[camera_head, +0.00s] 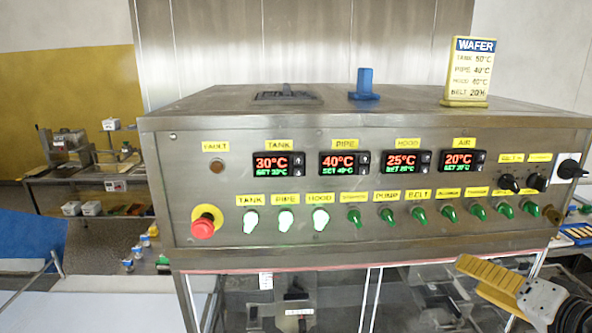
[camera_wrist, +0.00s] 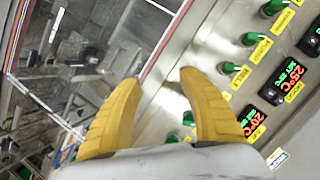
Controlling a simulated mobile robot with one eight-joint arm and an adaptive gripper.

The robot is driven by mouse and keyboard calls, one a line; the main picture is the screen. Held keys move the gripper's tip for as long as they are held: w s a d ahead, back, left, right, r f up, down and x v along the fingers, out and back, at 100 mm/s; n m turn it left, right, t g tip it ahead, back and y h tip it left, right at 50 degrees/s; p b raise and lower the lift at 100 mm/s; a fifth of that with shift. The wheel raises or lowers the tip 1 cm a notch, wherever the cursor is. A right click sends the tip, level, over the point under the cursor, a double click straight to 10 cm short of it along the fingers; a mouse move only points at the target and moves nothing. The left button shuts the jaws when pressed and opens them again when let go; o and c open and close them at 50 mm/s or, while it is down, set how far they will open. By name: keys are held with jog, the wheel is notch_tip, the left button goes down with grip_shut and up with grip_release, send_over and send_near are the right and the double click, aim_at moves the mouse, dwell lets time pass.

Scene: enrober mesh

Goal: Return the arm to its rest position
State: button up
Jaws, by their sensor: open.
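My gripper (camera_head: 488,288) is at the lower right in the head view, in front of the machine's lower section and below the green switches. Its yellow fingers (camera_wrist: 158,85) show in the wrist view, spread apart with nothing between them. The steel control panel (camera_head: 350,230) fills the middle of the head view.
The panel carries a red emergency button (camera_head: 203,226), lit TANK, PIPE and HOOD switches (camera_head: 286,221) and temperature displays. A WAFER sign (camera_head: 470,72) and a blue object (camera_head: 365,84) stand on top. Glazed doors (camera_head: 325,300) lie below. A side table (camera_head: 90,180) stands at left.

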jog(key=s+a+f+n+g+h+b, duration=0.1)
jog(key=a+f+b, duration=0.4)
jog(key=f, duration=0.6)
jog(key=s+a+f+n+g+h+b, duration=0.1)
jog(key=s+a+f+n+g+b, duration=0.2)
jog(key=f+b, duration=0.6)
jog(key=s+a+f+n+g+h+b, duration=0.1)
jog(key=a+f+b, duration=0.5)
jog(key=f, duration=0.7)
jog(key=shift+s+a+f+n+g+b, duration=0.35)
jog(key=shift+s+a+n+g, duration=0.35)
jog(key=shift+s+n, duration=0.5)
